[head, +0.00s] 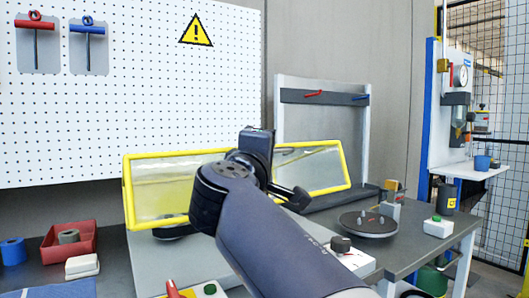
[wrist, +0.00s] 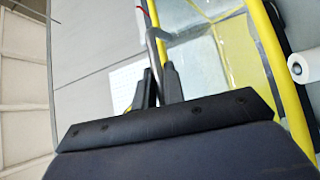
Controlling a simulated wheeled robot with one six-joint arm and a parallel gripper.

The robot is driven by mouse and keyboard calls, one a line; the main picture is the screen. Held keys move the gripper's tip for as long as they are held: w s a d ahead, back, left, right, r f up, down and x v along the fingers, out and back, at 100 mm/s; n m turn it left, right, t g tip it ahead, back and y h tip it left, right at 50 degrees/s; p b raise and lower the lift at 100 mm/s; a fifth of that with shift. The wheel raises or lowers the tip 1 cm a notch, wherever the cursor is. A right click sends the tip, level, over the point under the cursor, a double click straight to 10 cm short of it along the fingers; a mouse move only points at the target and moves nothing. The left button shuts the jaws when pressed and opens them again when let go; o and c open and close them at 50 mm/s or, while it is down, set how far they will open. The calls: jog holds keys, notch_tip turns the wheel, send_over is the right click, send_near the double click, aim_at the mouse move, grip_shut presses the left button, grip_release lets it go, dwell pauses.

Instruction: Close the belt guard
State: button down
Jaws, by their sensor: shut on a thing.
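The belt guard (head: 160,190) is a clear panel in a yellow frame, standing raised and tilted over the bench in the head view. My arm hides its middle. Its yellow frame and clear panel (wrist: 238,50) fill the upper right of the wrist view. My gripper (head: 294,197) is in front of the guard, right of its middle. In the wrist view my gripper (wrist: 158,85) is shut on a grey bent bar, the guard's handle (wrist: 152,38). The exact contact is hard to see.
Below the guard is a bench with a round dark plate (head: 368,223) and a button box (head: 438,227) at right. A red bin (head: 68,240) and blue roll (head: 13,251) sit at left. A pegboard (head: 130,90) stands behind. A white roll (wrist: 304,66) shows in the wrist view.

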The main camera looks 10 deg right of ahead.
jog(key=shift+s+d+f+b, duration=0.1)
jog(key=shift+s+f+b, duration=0.1)
jog(key=shift+f+b, duration=1.95)
jog(key=shift+s+d+f+b, duration=0.1)
jog(key=shift+s+f+b, duration=0.1)
jog(key=shift+f+b, duration=1.95)
jog(key=shift+s+d+f+b, duration=0.15)
jog(key=shift+f+b, duration=1.25)
jog(key=shift+f, duration=1.5)
jog(key=shift+a+f, duration=0.1)
jog(key=c, duration=1.8)
grip_release()
jog(key=shift+o, duration=0.2)
jog(key=shift+s, duration=0.1)
jog(key=p+v, duration=0.2)
jog(key=v, duration=0.8)
jog(key=shift+s, duration=0.4)
jog(key=shift+a, duration=0.1)
